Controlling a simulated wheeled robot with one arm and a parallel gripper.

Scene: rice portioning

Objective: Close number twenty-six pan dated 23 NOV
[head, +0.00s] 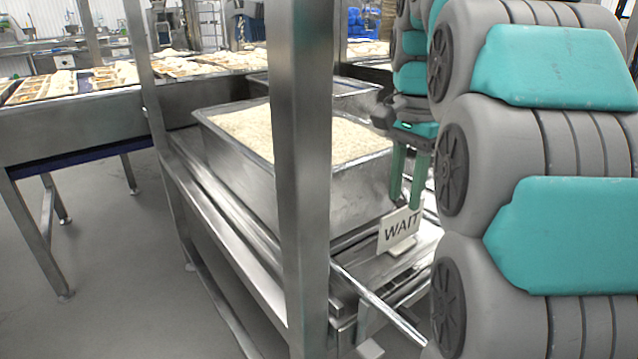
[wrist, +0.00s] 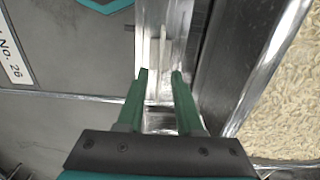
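A steel pan (head: 235,160) full of pale rice (head: 300,133) stands on a metal frame in the head view. Its rim (wrist: 240,105) and rice show at the right of the wrist view. A white sign reading WAIT (head: 400,232) stands on a small base in front of the pan. My gripper (head: 405,204) points down just above or beside the sign. In the wrist view my gripper (wrist: 161,74) has its green fingers apart, with a thin pale upright edge (wrist: 155,58) between or below them. I see no 23 NOV date.
A label reading No. 26 (wrist: 12,60) is on a grey surface in the wrist view; I cannot tell whose surface. A steel post (head: 298,180) crosses the head view. A second pan (head: 345,88) stands behind. A conveyor with food trays (head: 75,125) is at left.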

